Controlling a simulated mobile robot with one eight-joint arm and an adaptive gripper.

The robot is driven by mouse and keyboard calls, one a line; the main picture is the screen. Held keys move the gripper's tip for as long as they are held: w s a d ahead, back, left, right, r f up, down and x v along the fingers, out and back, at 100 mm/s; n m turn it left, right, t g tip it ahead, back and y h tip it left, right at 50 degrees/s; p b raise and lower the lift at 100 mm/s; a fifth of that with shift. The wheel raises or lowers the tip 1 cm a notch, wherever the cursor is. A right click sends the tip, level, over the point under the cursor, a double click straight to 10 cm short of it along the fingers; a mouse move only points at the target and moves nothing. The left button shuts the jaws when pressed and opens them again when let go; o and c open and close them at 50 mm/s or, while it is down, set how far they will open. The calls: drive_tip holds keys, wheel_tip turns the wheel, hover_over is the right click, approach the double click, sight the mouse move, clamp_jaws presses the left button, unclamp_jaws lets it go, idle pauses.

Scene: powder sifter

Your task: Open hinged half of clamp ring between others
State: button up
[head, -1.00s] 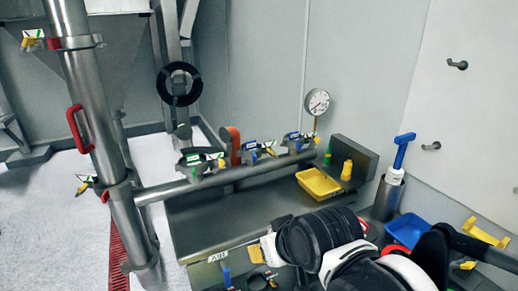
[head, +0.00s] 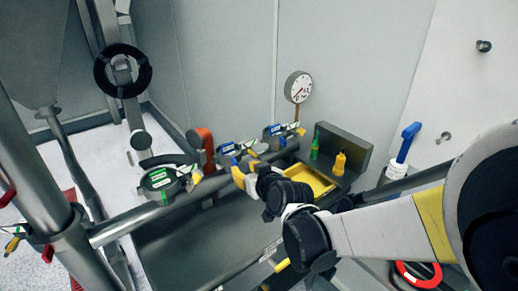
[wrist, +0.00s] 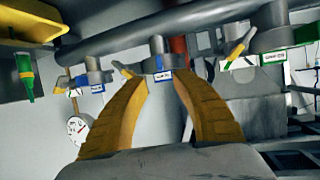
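Three clamps sit in a row along a horizontal pipe (head: 170,208). The middle clamp (head: 230,152), with a blue label and a yellow handle, stands between a green-labelled clamp (head: 160,180) on the left and another blue-labelled clamp (head: 283,131) on the right. My gripper (head: 243,176) is just in front of the middle clamp, its yellow fingers apart. In the wrist view, the open fingers (wrist: 162,78) frame the middle clamp (wrist: 158,62), with nothing seen held. Contact and the state of its hinged half cannot be told.
An orange-red handle (head: 207,148) stands behind the pipe, close to the middle clamp. A yellow tray (head: 320,181), a green bottle (head: 315,146), a yellow bottle (head: 339,163) and a gauge (head: 298,88) are to the right. A large upright pipe (head: 32,178) is at left.

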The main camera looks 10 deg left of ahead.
sight(237, 164)
drive_tip(key=b+x, duration=0.2)
drive_tip(key=x, duration=0.7)
drive_tip(key=shift+s+d, duration=0.1)
clamp_jaws()
